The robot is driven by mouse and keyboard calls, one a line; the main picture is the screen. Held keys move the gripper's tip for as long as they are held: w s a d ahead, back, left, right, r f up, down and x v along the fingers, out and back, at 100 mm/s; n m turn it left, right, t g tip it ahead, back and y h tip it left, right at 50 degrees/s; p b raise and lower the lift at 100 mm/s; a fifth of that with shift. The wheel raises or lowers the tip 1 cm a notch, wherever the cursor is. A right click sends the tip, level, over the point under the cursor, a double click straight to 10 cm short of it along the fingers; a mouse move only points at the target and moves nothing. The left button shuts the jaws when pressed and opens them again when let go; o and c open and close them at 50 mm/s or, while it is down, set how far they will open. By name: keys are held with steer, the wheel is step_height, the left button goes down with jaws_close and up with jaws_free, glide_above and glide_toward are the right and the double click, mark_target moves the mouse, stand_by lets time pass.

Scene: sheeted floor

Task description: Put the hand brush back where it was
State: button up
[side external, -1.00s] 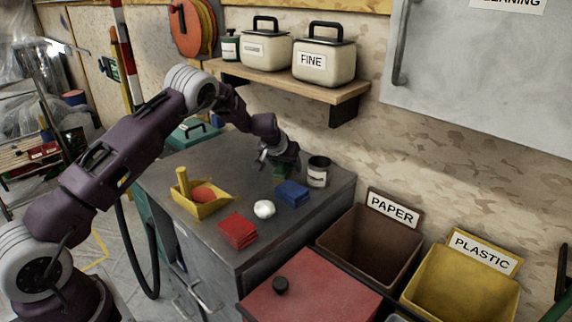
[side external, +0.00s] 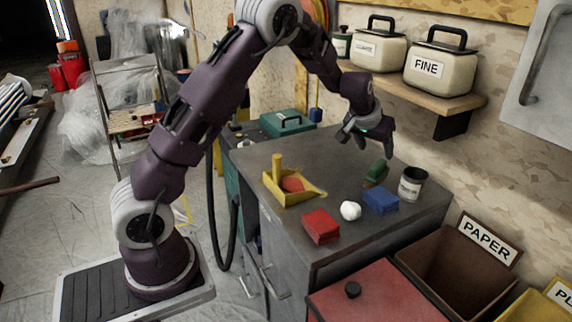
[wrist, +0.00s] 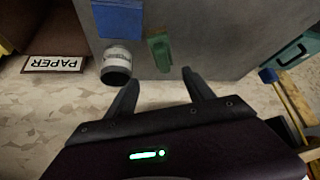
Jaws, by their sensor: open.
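A green block-like piece with a narrower end (side external: 376,170), which looks like the hand brush, rests on the grey cabinet top (side external: 330,180) near its back edge. It is left of a dark-topped labelled can (side external: 411,186) and behind a blue stack (side external: 381,200). My gripper (side external: 372,146) is open and empty, above the green piece and apart from it. In the wrist view the green piece (wrist: 159,52) lies just beyond the gap between my open fingers (wrist: 160,82), with the can (wrist: 116,62) beside it.
A shelf (side external: 440,95) with canisters juts from the wall at right. Bins (side external: 440,262) stand at the front right.

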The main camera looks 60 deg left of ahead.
steer(key=s+d+r+m+h, duration=0.1)
steer(key=s+d+r, duration=0.4)
steer(key=s+r, duration=0.25)
steer(key=s+d+r+m+h, duration=0.1)
steer(key=s+d+r, duration=0.45)
steer(key=s, duration=0.35)
steer(key=s+d+m, duration=0.1)
steer(key=s+d, duration=0.1)
steer(key=s, duration=1)
steer(key=s+d+m+g, duration=0.1)
steer(key=s, duration=1.2)
steer(key=shift+d+f, duration=0.3)
steer(key=shift+d, duration=0.1)
